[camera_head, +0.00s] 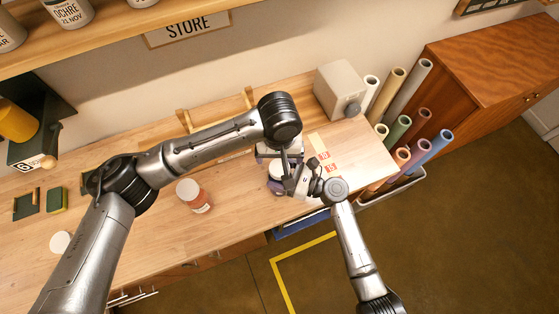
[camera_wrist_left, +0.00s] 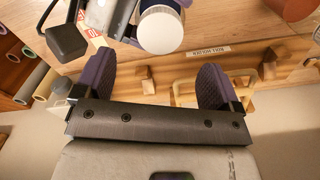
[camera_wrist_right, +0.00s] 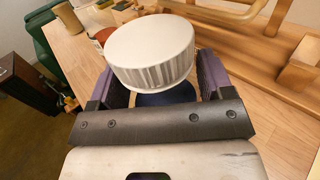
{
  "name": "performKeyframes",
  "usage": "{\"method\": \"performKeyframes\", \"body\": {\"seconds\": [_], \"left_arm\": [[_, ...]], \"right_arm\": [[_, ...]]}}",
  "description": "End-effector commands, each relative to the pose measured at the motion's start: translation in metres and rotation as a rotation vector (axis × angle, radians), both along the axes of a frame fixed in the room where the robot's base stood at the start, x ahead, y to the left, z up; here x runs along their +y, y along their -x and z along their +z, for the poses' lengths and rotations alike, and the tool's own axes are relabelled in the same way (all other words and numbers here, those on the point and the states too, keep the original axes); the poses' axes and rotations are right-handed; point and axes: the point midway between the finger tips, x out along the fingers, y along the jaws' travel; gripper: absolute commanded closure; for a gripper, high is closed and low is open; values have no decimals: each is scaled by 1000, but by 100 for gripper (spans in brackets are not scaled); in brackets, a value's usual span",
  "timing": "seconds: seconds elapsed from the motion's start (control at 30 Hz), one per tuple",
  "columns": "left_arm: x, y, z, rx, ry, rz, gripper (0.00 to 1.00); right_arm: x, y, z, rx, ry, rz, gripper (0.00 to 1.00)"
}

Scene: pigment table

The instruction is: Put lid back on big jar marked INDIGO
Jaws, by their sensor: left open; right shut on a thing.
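A dark blue jar (camera_wrist_right: 168,97) with a ridged white lid (camera_wrist_right: 150,48) on its top is between the fingers of my right gripper (camera_wrist_right: 155,88). The right gripper is shut on the jar; its label is not readable. The lid shows round and white in the left wrist view (camera_wrist_left: 161,32); whether it is fully tightened cannot be told. My left gripper (camera_wrist_left: 158,85) is open and empty, with its purple fingers apart close to the jar. In the head view both grippers meet near the table's front right, and my left arm covers part of the jar.
A red jar (camera_head: 195,196) stands left of the grippers. A white round thing (camera_head: 60,242) lies at the left. Wooden racks stand along the back, with a grey box (camera_head: 338,88) at the back right. Rolls (camera_head: 401,125) stand beyond the table's right edge. The front-left tabletop is mostly clear.

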Motion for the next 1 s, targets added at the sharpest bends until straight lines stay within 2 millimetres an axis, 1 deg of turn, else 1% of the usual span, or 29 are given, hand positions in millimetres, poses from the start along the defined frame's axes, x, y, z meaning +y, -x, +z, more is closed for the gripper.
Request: {"method": "performKeyframes", "body": {"seconds": [0.03, 0.1, 0.3, 0.5, 0.8, 0.83, 1.0], "left_arm": [[0, 0, 10, -3, 1, -1, 11], [0, 0, 21, -1, 1, -2, 11], [-1, 0, 45, -1, 1, -1, 11], [0, 0, 54, 1, 0, 0, 11], [0, 0, 55, 1, 0, 0, 11], [0, 0, 55, 1, 0, 0, 11], [0, 0, 55, 1, 0, 0, 11]], "right_arm": [[0, 0, 0, 1, 1, 0, 92], [0, 0, 0, 1, 1, 0, 92], [0, 0, 0, 1, 1, 0, 92], [0, 0, 0, 0, 1, 0, 92], [0, 0, 0, 1, 1, 0, 92], [0, 0, 0, 1, 1, 0, 24], [0, 0, 0, 0, 0, 0, 8]]}}
